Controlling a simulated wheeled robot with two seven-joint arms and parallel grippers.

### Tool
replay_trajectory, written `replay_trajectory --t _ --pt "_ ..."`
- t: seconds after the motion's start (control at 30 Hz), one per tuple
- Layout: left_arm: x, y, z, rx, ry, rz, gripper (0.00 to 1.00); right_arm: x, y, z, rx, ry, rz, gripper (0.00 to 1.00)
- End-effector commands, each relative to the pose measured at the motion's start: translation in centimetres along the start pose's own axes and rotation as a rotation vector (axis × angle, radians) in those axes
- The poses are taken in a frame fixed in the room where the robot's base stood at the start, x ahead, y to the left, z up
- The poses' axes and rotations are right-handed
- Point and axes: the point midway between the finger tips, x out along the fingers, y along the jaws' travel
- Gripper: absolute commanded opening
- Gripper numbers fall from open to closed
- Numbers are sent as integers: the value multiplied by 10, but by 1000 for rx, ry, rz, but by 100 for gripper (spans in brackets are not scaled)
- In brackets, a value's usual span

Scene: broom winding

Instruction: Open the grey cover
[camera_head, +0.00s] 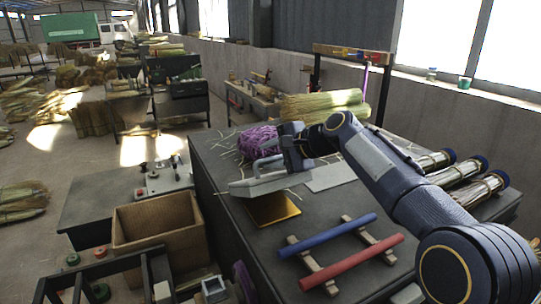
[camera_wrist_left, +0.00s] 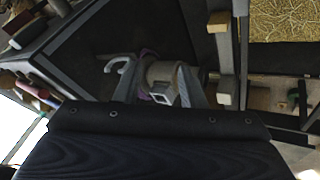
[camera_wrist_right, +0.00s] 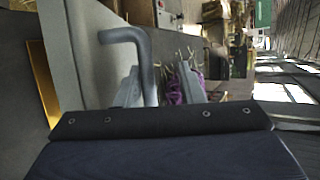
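The grey cover (camera_head: 266,186) is a flat plate with a bent grey handle, lying over the dark worktop behind a gold plate (camera_head: 273,209). The cover fills the left of the right wrist view (camera_wrist_right: 82,45). Its handle (camera_wrist_right: 128,36) runs down beside the left finger there. My right gripper (camera_head: 272,160) is at the handle. Its fingers (camera_wrist_right: 160,88) are apart; whether they touch the handle is unclear. My left gripper (camera_wrist_left: 157,88) has its fingers apart before a white cylindrical part (camera_wrist_left: 160,73); contact is unclear. I cannot make it out in the head view.
A purple bundle (camera_head: 258,140) lies behind the cover. A blue bar (camera_head: 327,236) and a red bar (camera_head: 351,263) rest on wooden strips in front. Shiny rolls (camera_head: 468,192) lie at the right. A cardboard box (camera_head: 160,230) stands left of the worktop.

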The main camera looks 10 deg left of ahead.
Motion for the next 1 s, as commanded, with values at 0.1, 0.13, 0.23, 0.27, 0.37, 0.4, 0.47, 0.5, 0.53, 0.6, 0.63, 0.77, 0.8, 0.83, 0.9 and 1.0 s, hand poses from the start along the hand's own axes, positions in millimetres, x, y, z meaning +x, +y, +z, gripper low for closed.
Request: replay_trajectory --t 0.1,0.13,0.23,0.27,0.37,0.4,0.47,0.5,0.53,0.6,0.63,0.77,0.8,0.83,0.9,1.0 --pt "6 -3 3 0 0 0 36 -17 0 -1 0 2 -7 34" --pt "7 -3 4 0 0 0 36 -22 0 -1 0 3 -8 34" --pt "11 -5 6 0 0 0 36 -41 0 -1 -1 3 -9 34" --pt "12 -6 6 0 0 0 36 -46 0 -1 -1 3 -8 34" --pt "14 -7 7 0 0 0 36 -60 0 -1 -1 3 -7 34" --pt "15 -7 8 0 0 0 36 -65 0 -1 -1 2 -6 34" --pt "16 -7 8 0 0 0 36 -70 0 -1 -1 2 -4 34" --pt "16 -7 8 0 0 0 36 -72 0 0 0 2 -4 34" --pt "16 -7 8 0 0 0 36 -74 0 0 0 2 -3 34" --pt "16 -7 8 0 0 0 36 -75 0 0 0 1 -3 34" --pt "16 -7 8 0 0 0 36 -76 0 0 0 1 -3 34" --pt "16 -7 8 0 0 0 36 -75 0 0 0 1 -2 34" --pt "16 -7 8 0 0 0 36 -75 0 0 0 1 -2 34" --pt "16 -7 8 0 0 0 36 -76 0 0 0 1 -2 34" --pt "16 -7 8 0 0 0 36 -79 2 -2 -3 4 -2 34" --pt "17 -8 9 0 0 0 36 -96 13 -9 -17 23 5 34"
